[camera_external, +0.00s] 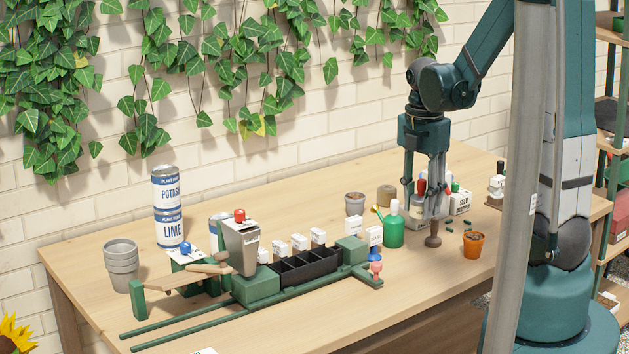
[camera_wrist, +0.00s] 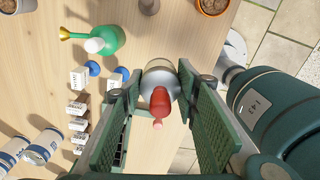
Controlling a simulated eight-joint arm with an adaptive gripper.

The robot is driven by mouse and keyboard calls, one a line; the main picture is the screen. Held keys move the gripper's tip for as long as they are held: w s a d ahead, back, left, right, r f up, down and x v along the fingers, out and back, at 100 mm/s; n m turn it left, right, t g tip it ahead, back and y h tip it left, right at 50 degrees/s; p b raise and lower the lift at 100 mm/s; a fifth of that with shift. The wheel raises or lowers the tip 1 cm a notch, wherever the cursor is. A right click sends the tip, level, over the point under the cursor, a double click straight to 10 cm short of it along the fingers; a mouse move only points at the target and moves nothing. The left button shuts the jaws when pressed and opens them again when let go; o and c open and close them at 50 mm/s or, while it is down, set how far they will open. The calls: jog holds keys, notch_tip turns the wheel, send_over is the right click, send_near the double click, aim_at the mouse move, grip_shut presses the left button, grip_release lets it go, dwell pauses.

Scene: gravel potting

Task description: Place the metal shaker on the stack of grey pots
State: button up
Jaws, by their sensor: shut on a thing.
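The metal shaker (camera_wrist: 158,76), silvery and round with a red top, is between the finger pads of my gripper (camera_wrist: 158,100) in the wrist view. My gripper (camera_external: 424,192) is shut on it in the external view, over the right part of the table; there the fingers and nearby items make the shaker hard to make out. I cannot tell its exact height above the table. The stack of grey pots (camera_external: 122,268) stands upright at the table's left end, far from my gripper, with its top open.
A green bottle (camera_external: 393,230), a brown dibber (camera_external: 433,236) and an orange pot (camera_external: 473,245) are near my gripper. A green rig with black trays (camera_external: 305,268) and a grey hopper (camera_external: 240,250) fills the middle. Stacked cans (camera_external: 168,205) stand behind the pots.

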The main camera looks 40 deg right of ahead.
jog(key=w+a+r+n+p, duration=0.2)
jog(key=w+a+r+p, duration=0.15)
jog(key=w+a, duration=0.85)
notch_tip(320, 180, up, 6)
jog(key=n+p, duration=0.6)
jog(key=p, duration=0.2)
send_over(120, 246)
jog(key=shift+w+r, duration=0.1)
jog(key=shift+r, duration=0.1)
jog(key=shift+f, duration=3.1)
jog(key=shift+f, duration=0.1)
jog(key=shift+f, duration=1.75)
